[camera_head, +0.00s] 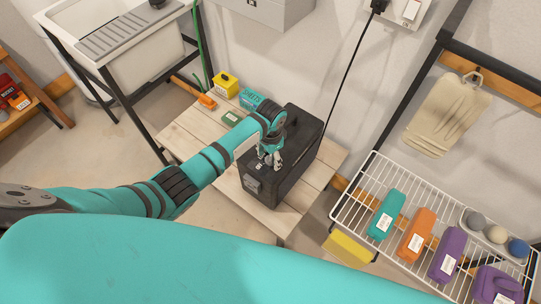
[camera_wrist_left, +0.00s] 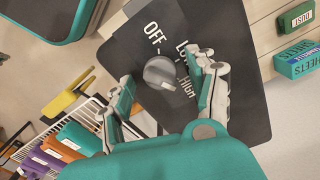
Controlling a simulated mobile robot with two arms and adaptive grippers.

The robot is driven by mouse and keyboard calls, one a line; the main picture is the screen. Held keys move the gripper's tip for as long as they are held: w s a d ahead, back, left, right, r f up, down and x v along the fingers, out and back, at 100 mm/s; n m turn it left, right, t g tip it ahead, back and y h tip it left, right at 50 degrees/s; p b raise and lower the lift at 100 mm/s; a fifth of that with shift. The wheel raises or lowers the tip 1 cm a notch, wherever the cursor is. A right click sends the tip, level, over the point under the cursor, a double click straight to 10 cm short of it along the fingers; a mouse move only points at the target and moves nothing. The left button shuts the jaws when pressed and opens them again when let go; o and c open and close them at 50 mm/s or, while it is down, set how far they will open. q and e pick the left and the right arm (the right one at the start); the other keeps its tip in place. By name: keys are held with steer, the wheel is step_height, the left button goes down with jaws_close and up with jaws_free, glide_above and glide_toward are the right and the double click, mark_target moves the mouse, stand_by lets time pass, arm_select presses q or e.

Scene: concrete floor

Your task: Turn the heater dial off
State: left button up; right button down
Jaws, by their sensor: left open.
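The heater (camera_head: 285,160) is a black box standing on a light wooden table. Its dial (camera_wrist_left: 160,72) is a grey round knob on the dark top panel, with the labels OFF, LOW and HIGH printed around it. The side of the knob nearest my gripper faces the HIGH label; its exact setting is hard to tell. My left gripper (camera_head: 268,158) is over the heater's top. In the left wrist view, its open fingers (camera_wrist_left: 165,88) stand on either side of the dial, with gaps between them and the knob. My right gripper is not in view.
On the wooden table (camera_head: 190,137), a yellow box (camera_head: 226,84), a teal box (camera_head: 251,98) and a green block (camera_head: 230,118) stand behind my arm. A sink (camera_head: 130,40) is at upper left.

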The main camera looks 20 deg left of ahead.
arm_select(q)
steer(key=shift+c, duration=0.3)
steer(key=c, duration=1.1)
